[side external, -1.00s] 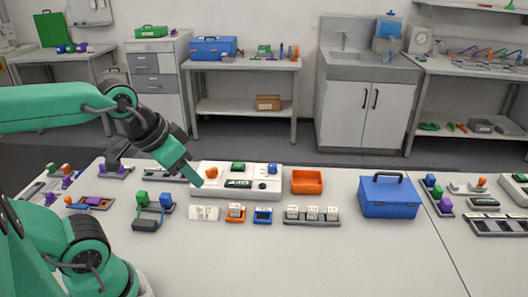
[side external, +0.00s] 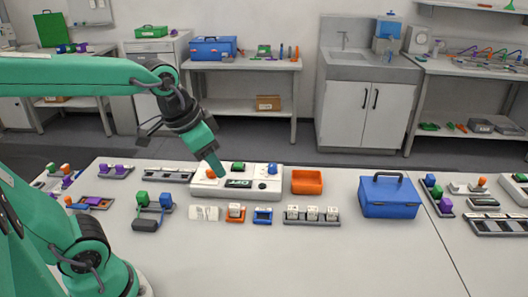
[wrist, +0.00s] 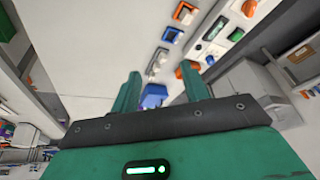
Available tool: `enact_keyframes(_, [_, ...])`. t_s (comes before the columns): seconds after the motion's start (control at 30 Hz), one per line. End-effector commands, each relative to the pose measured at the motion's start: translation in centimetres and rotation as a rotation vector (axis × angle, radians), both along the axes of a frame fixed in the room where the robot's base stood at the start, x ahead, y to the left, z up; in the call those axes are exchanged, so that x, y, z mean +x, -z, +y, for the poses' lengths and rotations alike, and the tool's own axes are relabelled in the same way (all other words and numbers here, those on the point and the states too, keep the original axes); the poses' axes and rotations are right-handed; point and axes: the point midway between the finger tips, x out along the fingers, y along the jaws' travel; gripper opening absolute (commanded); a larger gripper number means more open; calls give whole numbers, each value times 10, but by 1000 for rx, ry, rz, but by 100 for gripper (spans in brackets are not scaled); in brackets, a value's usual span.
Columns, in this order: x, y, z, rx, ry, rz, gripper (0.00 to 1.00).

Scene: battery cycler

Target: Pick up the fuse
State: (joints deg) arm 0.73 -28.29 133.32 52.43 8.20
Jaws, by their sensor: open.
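I cannot tell for sure which part is the fuse. Small candidates sit in a row at the front of the bench: an orange block with a white top (side external: 236,211), a blue block with a pale face (side external: 262,215), and a grey rail with several white-topped pieces (side external: 312,216). In the wrist view, the orange block (wrist: 184,12), blue block (wrist: 172,35) and rail (wrist: 157,63) show beyond the fingers. My gripper (side external: 219,171) is above the white cycler panel (side external: 205,187), apart from the row. In the wrist view its two green fingers (wrist: 160,88) are apart and empty.
An orange tray (side external: 307,181) stands right of the panel, and a blue case with a handle (side external: 388,197) farther right. Green and blue blocks (side external: 153,202) on a dark base lie to the left.

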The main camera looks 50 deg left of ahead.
Motion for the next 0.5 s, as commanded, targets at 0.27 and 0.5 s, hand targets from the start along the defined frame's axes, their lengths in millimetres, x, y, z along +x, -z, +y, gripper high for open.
enact_keyframes(0.27, [50,9,-4,43,123,86,45])
enact_keyframes(0.5, [94,26,-9,72,233,153,45])
